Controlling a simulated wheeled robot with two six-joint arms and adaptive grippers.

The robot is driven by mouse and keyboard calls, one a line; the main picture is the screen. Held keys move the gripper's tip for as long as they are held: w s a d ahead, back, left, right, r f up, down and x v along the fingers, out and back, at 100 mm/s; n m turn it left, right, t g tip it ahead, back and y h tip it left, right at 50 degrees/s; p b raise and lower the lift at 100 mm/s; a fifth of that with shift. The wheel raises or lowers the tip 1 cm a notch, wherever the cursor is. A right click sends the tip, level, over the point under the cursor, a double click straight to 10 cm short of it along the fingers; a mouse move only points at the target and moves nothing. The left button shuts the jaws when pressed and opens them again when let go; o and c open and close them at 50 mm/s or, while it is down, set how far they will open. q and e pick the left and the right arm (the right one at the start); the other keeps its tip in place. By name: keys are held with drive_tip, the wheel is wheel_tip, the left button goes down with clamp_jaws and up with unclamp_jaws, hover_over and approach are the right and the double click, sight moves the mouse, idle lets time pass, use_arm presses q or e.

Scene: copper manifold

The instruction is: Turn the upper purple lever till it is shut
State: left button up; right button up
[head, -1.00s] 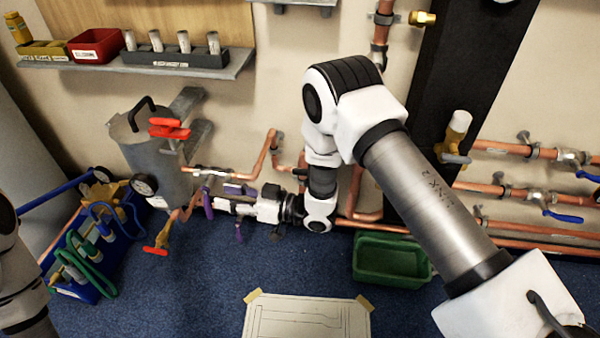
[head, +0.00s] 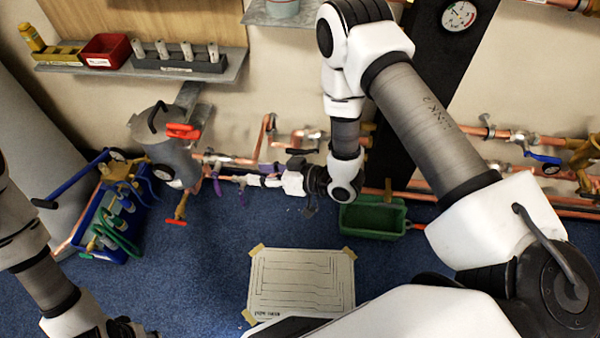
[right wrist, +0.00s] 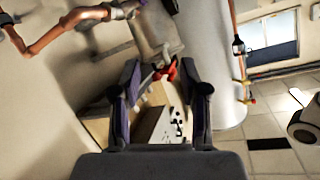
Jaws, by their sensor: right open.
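My right gripper (head: 242,180) is open and points left along the pipework. Its two fingers stand apart in the right wrist view (right wrist: 162,80), with no purple lever clearly between them. I cannot tell whether a finger touches a lever. My left arm shows at the lower left; its fingers are out of view.
A grey tank (head: 170,150) with a red handle (head: 183,131) stands left of the levers. A blue crate (head: 100,215) is on the floor at left. A green bin (head: 372,218) sits below my right forearm. A drawing sheet (head: 300,283) lies on the carpet.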

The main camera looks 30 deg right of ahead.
use_arm(q)
wheel_tip(320, 180, up, 9)
drive_tip(key=p, duration=0.7)
use_arm(e)
drive_tip(key=s+d+m+g+h, duration=0.3)
drive_tip(key=s+d+h, duration=0.2)
drive_tip(key=s, duration=0.4)
drive_tip(key=shift+d+r+h, duration=0.25)
drive_tip(key=shift+r+h, duration=0.05)
drive_tip(key=shift+r, duration=0.15)
use_arm(q)
drive_tip(key=shift+r, duration=0.1)
drive_tip(key=s+r+p, duration=0.2)
drive_tip(key=p, duration=0.1)
drive_tip(key=shift+s+d+r+g, duration=0.15)
drive_tip(key=shift+s+r+g, duration=0.1)
drive_tip(key=shift+r+g, duration=0.15)
use_arm(e)
drive_tip(key=s+d+m+g+h, duration=0.1)
drive_tip(key=s+d+g+h, duration=0.1)
drive_tip(key=s, duration=0.6)
drive_tip(key=s+d+m+g+h, duration=0.1)
drive_tip(key=s+d+g+h, duration=0.1)
drive_tip(key=s+d+g, duration=0.3)
drive_tip(key=s, duration=0.3)
drive_tip(key=shift+h, duration=0.3)
